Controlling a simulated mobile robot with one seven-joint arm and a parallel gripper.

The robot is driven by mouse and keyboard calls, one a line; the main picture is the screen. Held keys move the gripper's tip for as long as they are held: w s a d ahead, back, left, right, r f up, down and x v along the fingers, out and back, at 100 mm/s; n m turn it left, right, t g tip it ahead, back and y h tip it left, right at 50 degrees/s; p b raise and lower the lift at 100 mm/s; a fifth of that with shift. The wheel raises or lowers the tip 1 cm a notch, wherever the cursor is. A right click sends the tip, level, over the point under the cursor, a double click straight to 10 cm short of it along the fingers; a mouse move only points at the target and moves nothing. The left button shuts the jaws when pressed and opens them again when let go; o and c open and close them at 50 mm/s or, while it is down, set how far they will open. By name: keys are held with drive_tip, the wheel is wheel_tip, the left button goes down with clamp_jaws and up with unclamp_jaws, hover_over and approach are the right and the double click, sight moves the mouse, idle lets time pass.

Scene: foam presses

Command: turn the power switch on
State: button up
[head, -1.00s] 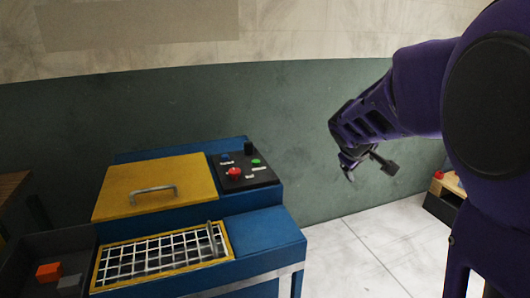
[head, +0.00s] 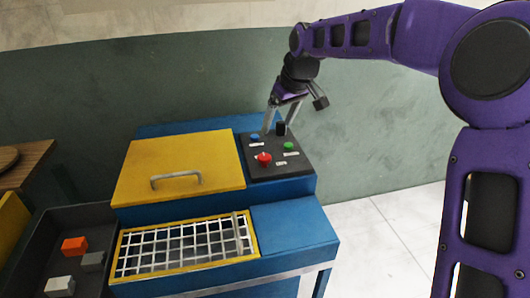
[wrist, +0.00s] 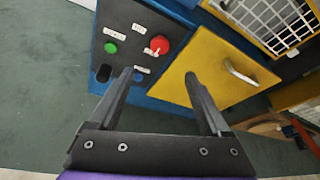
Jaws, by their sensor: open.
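The black control panel (head: 262,169) sits on the right of the blue press. It carries a black upright switch (head: 281,128) at its back edge, a blue button (head: 255,137), a green button (head: 288,146) and a red knob (head: 264,158). I cannot read the labels to tell which is the power switch. My gripper (head: 279,126) is open and empty, pointing down above the panel's back edge. In the wrist view, the black switch (wrist: 103,74) lies left of my gripper (wrist: 159,75), outside the fingers.
The yellow lid (head: 180,165) with its metal handle is left of the panel. A yellow-framed grid (head: 185,249) is in front. A dark tray (head: 95,222) with several blocks stands at left. Green wall is behind; clear floor lies right.

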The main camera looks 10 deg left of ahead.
sight(265, 156)
drive_tip(key=x, duration=1.4)
drive_tip(key=shift+w+f, duration=0.25)
drive_tip(key=shift+f, duration=0.1)
drive_tip(key=shift+b, duration=0.3)
clamp_jaws()
